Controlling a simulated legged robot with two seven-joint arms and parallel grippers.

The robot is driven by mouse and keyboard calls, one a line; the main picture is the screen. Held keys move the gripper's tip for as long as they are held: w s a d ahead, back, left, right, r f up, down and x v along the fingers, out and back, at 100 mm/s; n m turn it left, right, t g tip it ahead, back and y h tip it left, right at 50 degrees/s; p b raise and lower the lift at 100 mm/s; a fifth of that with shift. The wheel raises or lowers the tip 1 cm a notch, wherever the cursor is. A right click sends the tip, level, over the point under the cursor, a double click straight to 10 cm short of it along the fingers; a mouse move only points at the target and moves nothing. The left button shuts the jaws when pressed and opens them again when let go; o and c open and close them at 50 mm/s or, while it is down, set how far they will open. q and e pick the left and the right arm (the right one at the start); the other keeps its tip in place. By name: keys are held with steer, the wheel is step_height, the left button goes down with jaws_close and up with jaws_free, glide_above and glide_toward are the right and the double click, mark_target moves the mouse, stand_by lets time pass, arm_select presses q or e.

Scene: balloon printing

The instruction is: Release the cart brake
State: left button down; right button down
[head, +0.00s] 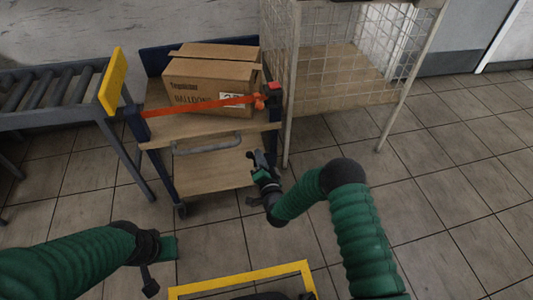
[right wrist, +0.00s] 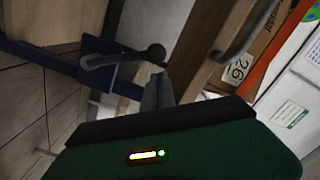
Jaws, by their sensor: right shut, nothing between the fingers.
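The cart (head: 205,172) has wooden shelves, a blue frame and a grey push handle (head: 207,146), and stands ahead of me. In the right wrist view, a dark lever (right wrist: 112,60) with a rounded end sits by the blue frame (right wrist: 50,58); it looks like the brake lever. My right gripper (head: 256,160) is at the cart's near right side, below the upper shelf. Its fingers (right wrist: 158,92) are shut and empty, with their tips close to the lever's rounded end; contact is unclear. In the head view I cannot make out the lever. My left gripper (head: 150,283) is low at the left, away from the cart, its fingers unclear.
A cardboard box (head: 205,80) sits on the upper shelf, held by an orange strap (head: 195,105) with a red buckle (head: 272,94). A roller conveyor (head: 50,95) stands left, a wire cage (head: 340,60) right. A yellow frame (head: 243,278) is at the bottom. Floor at right is clear.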

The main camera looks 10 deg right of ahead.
steer(key=shift+a+f, duration=0.15)
steer(key=shift+a, duration=0.6)
steer(key=shift+s+a+f, duration=0.1)
steer(key=shift+a, duration=0.05)
